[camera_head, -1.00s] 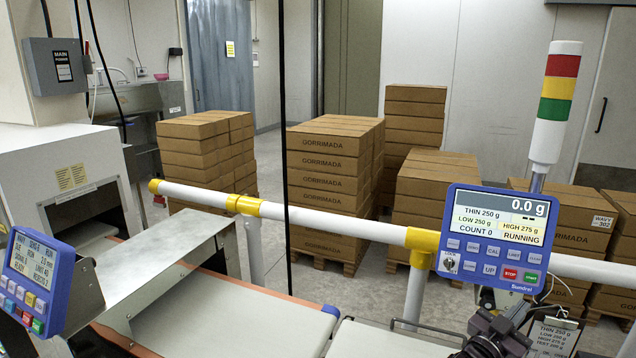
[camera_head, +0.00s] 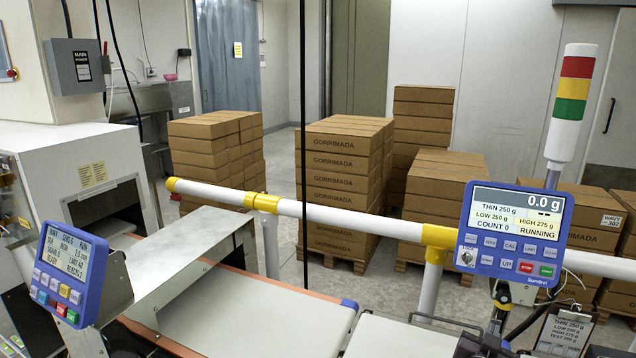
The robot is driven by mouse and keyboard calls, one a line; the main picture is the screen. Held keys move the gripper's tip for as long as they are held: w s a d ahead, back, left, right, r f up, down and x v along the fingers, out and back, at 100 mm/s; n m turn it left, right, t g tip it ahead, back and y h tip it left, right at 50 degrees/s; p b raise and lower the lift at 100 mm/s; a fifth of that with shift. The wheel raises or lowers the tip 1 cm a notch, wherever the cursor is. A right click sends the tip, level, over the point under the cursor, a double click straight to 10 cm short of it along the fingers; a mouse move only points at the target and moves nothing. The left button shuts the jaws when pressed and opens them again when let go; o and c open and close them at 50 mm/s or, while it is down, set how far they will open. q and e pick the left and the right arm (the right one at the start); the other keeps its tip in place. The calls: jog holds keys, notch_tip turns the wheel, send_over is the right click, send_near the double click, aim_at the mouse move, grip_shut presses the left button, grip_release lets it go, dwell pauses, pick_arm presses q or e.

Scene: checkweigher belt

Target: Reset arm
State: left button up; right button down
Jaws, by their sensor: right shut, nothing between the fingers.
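My right gripper (camera_head: 500,304) shows as a dark, narrow shape at the bottom right, just below the blue checkweigher display. Its fingers are shut with nothing between them. Part of my dark right arm shows at the bottom edge beneath it, and the rest is cut off. I cannot tell whether the gripper touches the display or its bracket. My left gripper is out of view.
The checkweigher display (camera_head: 515,236) reads 0.0 g and RUNNING. A white-and-yellow guard rail (camera_head: 345,223) crosses the view. A blue control panel (camera_head: 66,268) stands left beside the pale belt (camera_head: 245,310). Stacked cartons (camera_head: 340,185) stand behind the rail. A signal tower (camera_head: 570,100) rises at right.

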jog(key=s+a+f+n+g+y, duration=0.1)
jog(key=s+a+f+n+y, duration=0.25)
jog(key=a, duration=0.35)
jog(key=s+a+f+n+g+y, duration=0.1)
jog(key=s+a+f+n+y, duration=0.25)
jog(key=a+y, duration=0.2)
jog(key=s+a+f+n+g+y, duration=0.15)
jog(key=s+a+g, duration=0.3)
jog(key=s, duration=0.45)
jog(key=s+a+n+g+y, duration=0.1)
jog(key=s+a+n+g, duration=0.3)
jog(key=s, duration=0.5)
jog(key=s+a+f+m+b, duration=0.1)
jog(key=s+f+b, duration=0.15)
jog(key=f, duration=3.15)
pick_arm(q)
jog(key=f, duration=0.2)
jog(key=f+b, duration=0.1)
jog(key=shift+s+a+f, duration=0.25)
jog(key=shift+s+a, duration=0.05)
pick_arm(e)
jog(key=s+d+f+g, duration=0.1)
jog(key=s+d+f, duration=0.2)
jog(key=s+f, duration=1.4)
jog(key=shift+s+d, duration=0.15)
jog(key=shift+s, duration=1.05)
jog(key=shift+f, duration=0.1)
